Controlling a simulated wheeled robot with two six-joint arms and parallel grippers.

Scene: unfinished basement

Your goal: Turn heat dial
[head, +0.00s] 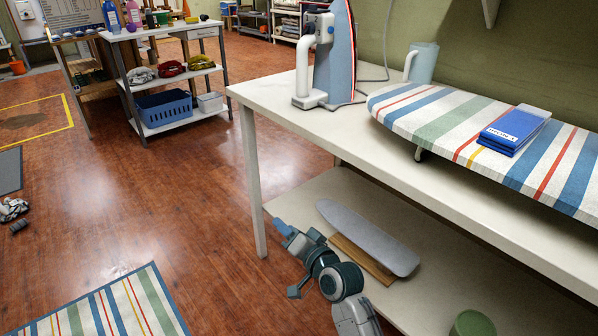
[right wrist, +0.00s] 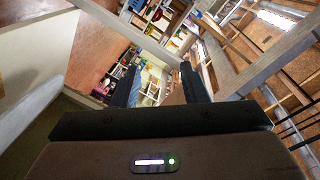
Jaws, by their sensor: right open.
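An iron (head: 335,50) with a blue-grey soleplate edged in red and a white handle stands upright at the far left end of the white table. My left gripper is not in view.
The white table (head: 290,92) bears a striped ironing board (head: 450,120) with a blue packet (head: 515,128) on it, and a light blue jug (head: 423,63). A grey board (head: 368,236) lies on the lower shelf. A cord runs behind the iron.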

